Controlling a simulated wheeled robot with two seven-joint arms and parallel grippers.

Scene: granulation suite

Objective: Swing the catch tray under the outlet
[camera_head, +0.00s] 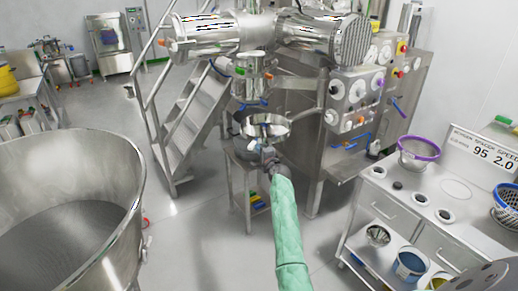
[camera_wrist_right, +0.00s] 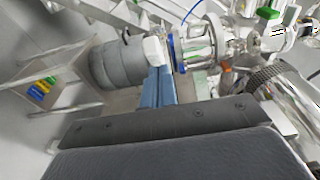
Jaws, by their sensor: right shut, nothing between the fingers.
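The round steel catch tray (camera_head: 279,128) is in the middle of the head view, just below and slightly right of the machine's outlet (camera_head: 252,88). The outlet is a vertical steel cylinder with green and orange tabs. My right gripper (camera_head: 267,151) is at the near side of the tray, its sleeved arm coming up from below; I cannot tell whether it touches the tray. In the right wrist view the blue fingers (camera_wrist_right: 157,87) are together with nothing between them. A white block (camera_wrist_right: 153,50) shows at their tips, with a grey rounded vessel (camera_wrist_right: 117,66) to the left. My left gripper is out of view.
A steel stand (camera_head: 244,170) is below the tray, left of my arm. Stairs with a railing (camera_head: 180,130) rise behind it. A large steel bowl (camera_head: 120,190) fills the lower left. A bench (camera_head: 400,205) with a purple-rimmed sieve (camera_head: 418,150) stands right. The floor between is clear.

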